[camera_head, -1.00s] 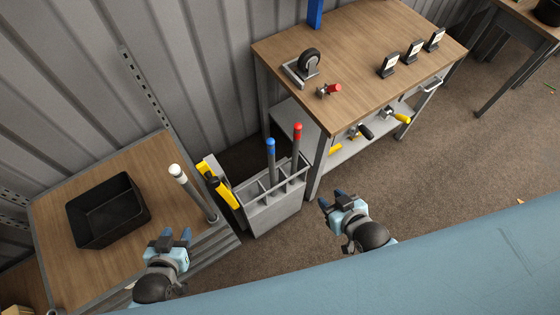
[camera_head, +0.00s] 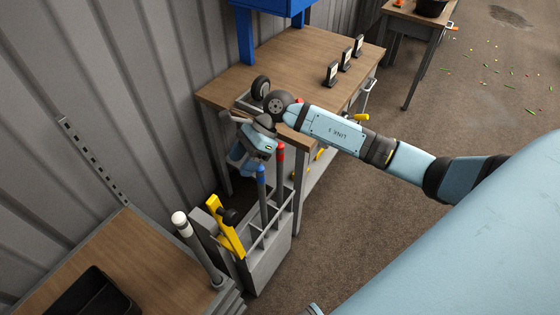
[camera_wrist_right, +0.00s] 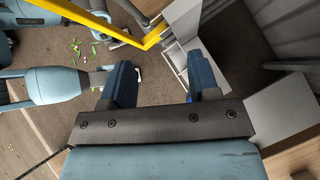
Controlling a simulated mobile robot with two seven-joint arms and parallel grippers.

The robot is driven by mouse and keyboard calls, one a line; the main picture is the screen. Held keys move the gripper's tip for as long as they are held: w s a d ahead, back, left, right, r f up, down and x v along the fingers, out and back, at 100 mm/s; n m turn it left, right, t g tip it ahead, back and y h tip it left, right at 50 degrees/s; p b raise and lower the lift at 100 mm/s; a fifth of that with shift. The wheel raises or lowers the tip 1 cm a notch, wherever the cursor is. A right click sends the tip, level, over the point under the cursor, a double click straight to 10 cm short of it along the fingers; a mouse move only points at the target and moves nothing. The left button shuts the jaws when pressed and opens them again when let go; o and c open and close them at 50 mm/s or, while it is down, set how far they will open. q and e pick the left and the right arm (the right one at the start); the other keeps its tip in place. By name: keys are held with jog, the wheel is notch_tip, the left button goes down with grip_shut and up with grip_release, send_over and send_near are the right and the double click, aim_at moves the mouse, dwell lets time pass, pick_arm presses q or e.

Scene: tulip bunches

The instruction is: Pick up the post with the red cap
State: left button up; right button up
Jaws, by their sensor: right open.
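The post with the red cap (camera_head: 280,152) stands upright in the grey rack (camera_head: 268,262) in the head view. A post with a blue cap (camera_head: 262,178) stands in the same rack, nearer me. My right gripper (camera_head: 240,160) is above the rack, left of the red cap in the picture and close to the blue cap; contact cannot be told. In the right wrist view its two dark blue fingers (camera_wrist_right: 163,84) are apart, with no post clearly held between them. My left gripper does not show in the head view.
A white-capped post (camera_head: 192,240) stands apart at the left, by a wooden bench with a black bin (camera_head: 95,295). A yellow tool (camera_head: 226,228) sits at the rack's side. Behind is a workbench (camera_head: 300,62) with a caster wheel (camera_head: 260,87).

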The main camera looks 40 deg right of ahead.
jog(key=w+d+n+h+b, duration=0.2)
jog(key=w+d+h, duration=0.35)
jog(key=d, duration=0.45)
jog(key=r+h, duration=0.1)
jog(key=h, duration=0.2)
send_over(280, 150)
jog(key=d, duration=0.1)
jog(key=shift+n, duration=0.4)
jog(key=f, duration=0.4)
jog(key=w+f, duration=0.1)
jog(key=f, duration=0.2)
jog(key=shift+d+f+p, duration=0.1)
jog(key=shift+d+p, duration=0.05)
jog(key=shift+p, duration=0.25)
jog(key=f, duration=0.2)
jog(key=f+p, duration=0.1)
jog(key=f, duration=0.1)
jog(key=shift+a+f, duration=0.1)
jog(key=shift+a, duration=0.15)
jog(key=shift+f, duration=0.6)
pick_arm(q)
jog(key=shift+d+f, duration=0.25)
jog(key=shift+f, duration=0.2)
pick_arm(e)
grip_shut()
